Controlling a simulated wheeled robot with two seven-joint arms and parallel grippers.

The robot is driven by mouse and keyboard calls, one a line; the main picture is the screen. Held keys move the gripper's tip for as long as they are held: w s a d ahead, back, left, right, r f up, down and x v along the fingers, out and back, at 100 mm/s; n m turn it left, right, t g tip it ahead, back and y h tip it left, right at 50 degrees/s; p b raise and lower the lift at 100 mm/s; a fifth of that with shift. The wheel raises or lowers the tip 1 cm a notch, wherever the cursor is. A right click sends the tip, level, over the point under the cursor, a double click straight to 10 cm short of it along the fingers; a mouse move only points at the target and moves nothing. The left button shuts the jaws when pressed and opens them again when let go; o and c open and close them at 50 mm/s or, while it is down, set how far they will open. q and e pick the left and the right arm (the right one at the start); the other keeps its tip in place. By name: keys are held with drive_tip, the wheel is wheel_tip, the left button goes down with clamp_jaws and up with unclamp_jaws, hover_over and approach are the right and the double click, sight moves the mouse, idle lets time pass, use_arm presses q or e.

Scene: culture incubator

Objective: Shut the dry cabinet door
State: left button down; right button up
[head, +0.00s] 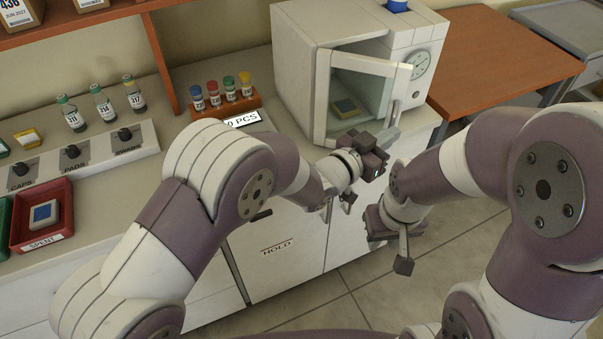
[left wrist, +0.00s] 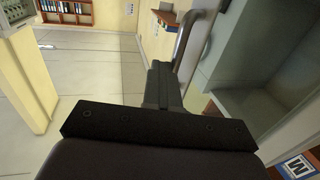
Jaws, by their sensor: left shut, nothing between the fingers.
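The dry cabinet (head: 312,62) is a white box on the bench, with a dial on its front panel. Its framed glass door (head: 370,64) stands ajar, with a bar handle (head: 393,113) at its free edge. My left gripper (head: 380,143) is shut and empty, low beside the handle. In the left wrist view its fingers (left wrist: 163,82) are together near the handle (left wrist: 184,40); contact cannot be told. My right gripper (head: 402,258) hangs lower, over the floor, away from the door; its jaw gap is unclear.
A rack of coloured-cap vials (head: 252,103) stands left of the cabinet. Further left are a switch panel (head: 108,150), bottles and a red tray (head: 66,215). A brown table (head: 500,55) is to the right. Open floor (head: 335,310) lies before the bench.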

sight(397, 123)
use_arm(q)
drive_tip(key=w+d+n+t+y+b, duration=0.2)
drive_tip(key=w, duration=0.1)
drive_tip(key=w+d+n+t+y+b, duration=0.1)
drive_tip(key=w+t, duration=0.1)
drive_tip(key=shift+d+f+n+y, duration=0.25)
drive_tip(key=shift+f+n+y, duration=0.05)
drive_tip(key=shift+y, duration=0.1)
drive_tip(key=w+d+b, duration=0.1)
drive_tip(key=w+b, duration=0.2)
drive_tip(key=w, duration=0.4)
drive_tip(key=shift+w+d+r, duration=0.2)
drive_tip(key=shift+d+r, duration=0.05)
